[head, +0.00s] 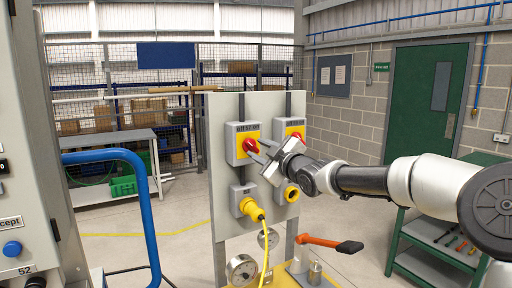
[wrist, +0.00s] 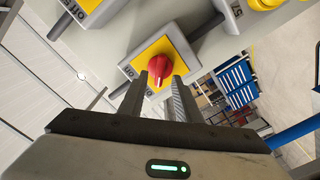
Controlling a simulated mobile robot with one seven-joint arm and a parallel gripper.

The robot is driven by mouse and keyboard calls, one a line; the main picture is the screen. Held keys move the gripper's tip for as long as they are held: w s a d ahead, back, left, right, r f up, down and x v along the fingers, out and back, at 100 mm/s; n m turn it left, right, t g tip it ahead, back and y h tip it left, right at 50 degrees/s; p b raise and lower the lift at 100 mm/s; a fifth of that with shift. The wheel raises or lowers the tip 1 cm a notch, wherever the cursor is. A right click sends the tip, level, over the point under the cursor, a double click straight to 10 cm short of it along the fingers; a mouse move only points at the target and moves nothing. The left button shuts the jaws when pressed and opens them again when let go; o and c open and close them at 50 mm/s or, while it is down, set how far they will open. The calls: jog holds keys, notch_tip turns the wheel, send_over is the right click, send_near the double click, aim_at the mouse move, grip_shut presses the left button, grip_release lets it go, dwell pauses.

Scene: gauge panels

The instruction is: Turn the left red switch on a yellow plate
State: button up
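The left red switch (head: 249,146) sits on a yellow plate (head: 240,138) on a grey box, at the left of the upright panel. In the wrist view the red switch (wrist: 160,70) is close, on its yellow plate (wrist: 182,47). My gripper (head: 260,151) reaches in from the right, its fingers pointing at this switch. In the wrist view my gripper (wrist: 161,76) is open, one finger on each side of the knob's lower part, with nothing held. Whether the fingers touch the knob cannot be told.
Below the switches are a yellow plug with cable (head: 252,209) and a yellow socket (head: 291,193). Gauges (head: 242,270) and an orange-red lever (head: 328,243) sit lower. A blue rail (head: 147,215) and grey cabinet stand left. A green trolley (head: 440,245) stands right.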

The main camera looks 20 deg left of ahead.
aim_at(251, 146)
jog(key=shift+x, duration=1.15)
grip_shut()
